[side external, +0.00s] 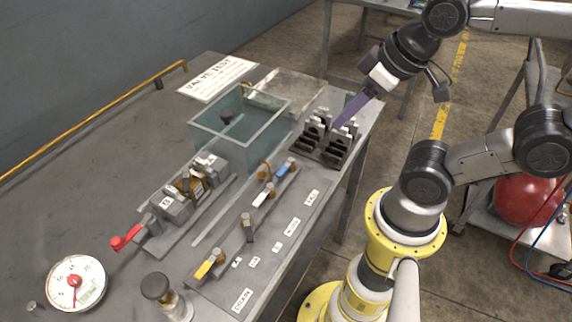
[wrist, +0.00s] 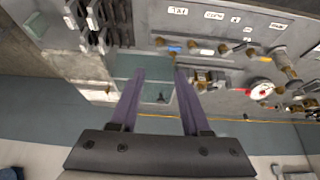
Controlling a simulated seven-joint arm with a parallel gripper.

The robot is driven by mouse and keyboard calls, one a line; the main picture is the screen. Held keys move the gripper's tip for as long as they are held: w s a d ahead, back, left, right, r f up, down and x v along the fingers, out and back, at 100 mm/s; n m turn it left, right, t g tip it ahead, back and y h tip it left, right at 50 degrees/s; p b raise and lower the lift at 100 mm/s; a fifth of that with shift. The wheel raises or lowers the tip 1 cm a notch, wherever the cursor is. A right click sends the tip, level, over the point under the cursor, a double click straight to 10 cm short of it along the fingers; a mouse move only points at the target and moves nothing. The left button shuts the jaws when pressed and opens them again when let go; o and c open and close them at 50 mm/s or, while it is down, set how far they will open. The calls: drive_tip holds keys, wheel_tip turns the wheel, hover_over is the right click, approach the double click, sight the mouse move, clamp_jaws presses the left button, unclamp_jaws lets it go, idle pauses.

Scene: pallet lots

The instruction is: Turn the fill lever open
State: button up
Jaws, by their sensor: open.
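A row of small valves with coloured levers runs along the bench panel in the side view: a yellow lever (side external: 204,268), a white lever (side external: 262,198) and a blue lever (side external: 284,169). A larger red lever (side external: 124,240) sticks out from the pump-like block at the left. I cannot read which label marks the fill lever. My gripper (side external: 336,125) is open, with purple fingers pointing down near the dark clamp rack, apart from the levers. In the wrist view the open gripper (wrist: 160,74) has nothing between its fingertips; the blue lever (wrist: 174,49) shows just beyond them.
A glass tank (side external: 240,125) stands behind the valves. The dark clamp rack (side external: 325,145) sits at the bench's right end, below my gripper. A round gauge (side external: 76,283) and a black-knobbed post (side external: 160,292) are at the front left.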

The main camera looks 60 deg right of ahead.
drive_tip(key=c, duration=0.3)
drive_tip(key=m+g+y, duration=0.4)
drive_tip(key=m+g, duration=0.1)
drive_tip(key=m, duration=1.2)
hover_over(282, 170)
drive_tip(key=s+d, duration=0.2)
drive_tip(key=d, duration=0.2)
drive_tip(key=shift+m+g, duration=0.3)
drive_tip(key=shift+m, duration=0.2)
drive_tip(key=x, duration=0.5)
drive_tip(key=w+d+x, duration=0.1)
drive_tip(key=x, duration=0.4)
drive_tip(key=w+d+f+x, duration=0.1)
drive_tip(key=x, duration=0.5)
drive_tip(key=shift+d, duration=0.25)
